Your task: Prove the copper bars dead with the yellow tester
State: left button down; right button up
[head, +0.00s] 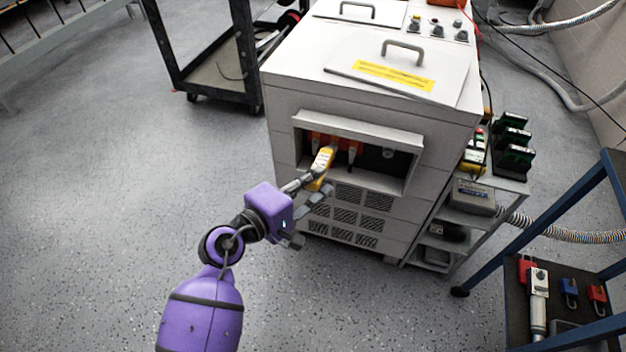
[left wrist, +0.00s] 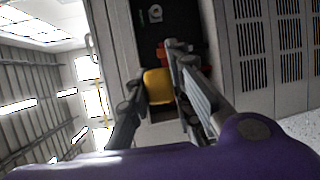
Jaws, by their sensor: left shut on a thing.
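The yellow tester (head: 322,164) is held by my left gripper (head: 312,182) at the open front recess of the white cabinet (head: 290,100). Its upper end is at the recess opening; I cannot tell whether it touches a bar. The copper bars (head: 338,143) show as orange-brown shapes inside the dark recess, partly hidden by the tester and the recess hood. In the left wrist view the yellow tester (left wrist: 158,86) sits between the fingers of my left gripper (left wrist: 160,95), with the dark recess beyond it. My right gripper is not in view.
A grey shelf cart (head: 470,225) with dark green-topped devices (head: 514,145) stands right of the cabinet. A blue-framed cart (head: 520,268) with padlocks (head: 570,288) is at the lower right. A black trolley (head: 215,75) stands behind left. The floor at left is clear.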

pick_arm(q)
jog(key=shift+w+d, duration=0.2)
jog(key=shift+w, duration=0.4)
dwell(1.3)
jog(key=s+a, duration=0.2)
jog(key=s, duration=0.4)
jog(key=shift+s, duration=0.35)
jog(key=shift+a, duration=0.1)
